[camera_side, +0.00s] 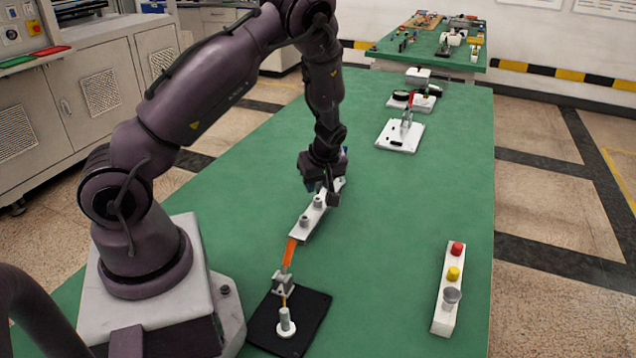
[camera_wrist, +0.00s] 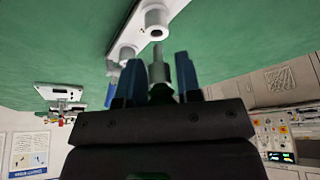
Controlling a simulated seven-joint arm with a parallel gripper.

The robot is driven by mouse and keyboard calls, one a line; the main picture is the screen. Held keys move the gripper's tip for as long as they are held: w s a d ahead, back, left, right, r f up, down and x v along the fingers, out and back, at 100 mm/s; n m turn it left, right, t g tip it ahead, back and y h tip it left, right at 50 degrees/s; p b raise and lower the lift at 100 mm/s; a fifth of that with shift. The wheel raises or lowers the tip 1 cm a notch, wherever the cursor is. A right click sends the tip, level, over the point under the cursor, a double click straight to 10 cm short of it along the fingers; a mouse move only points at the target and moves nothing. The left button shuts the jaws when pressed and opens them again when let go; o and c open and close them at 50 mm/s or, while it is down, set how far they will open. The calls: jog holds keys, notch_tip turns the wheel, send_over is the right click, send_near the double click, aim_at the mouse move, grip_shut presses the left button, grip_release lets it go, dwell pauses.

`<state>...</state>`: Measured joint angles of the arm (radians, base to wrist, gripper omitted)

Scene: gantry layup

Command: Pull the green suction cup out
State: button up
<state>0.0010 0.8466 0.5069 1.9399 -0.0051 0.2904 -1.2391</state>
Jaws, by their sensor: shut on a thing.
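My gripper (camera_side: 325,190) is low over the far end of a pale bar (camera_side: 309,219) with grey round mounts, in the side view. In the wrist view, the two blue fingers of my gripper (camera_wrist: 160,70) are shut on a dark greenish piece (camera_wrist: 161,92), which I take for the green suction cup. A grey stem (camera_wrist: 158,50) shows just beyond it, close to the bar (camera_wrist: 126,36). The fingers and shadow hide most of the cup, so I cannot tell whether it still sits in its mount. In the side view, my gripper hides the cup.
A white holder (camera_side: 441,318) with red, yellow and grey tops stands at the right. A black pad (camera_side: 310,318) with a white post (camera_side: 285,322) lies in front. White stands (camera_side: 400,138) are at the back. The green table (camera_side: 400,230) is clear between.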

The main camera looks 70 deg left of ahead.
jog(key=shift+r, duration=0.1)
dwell(0.3)
jog(key=shift+r, duration=1.7)
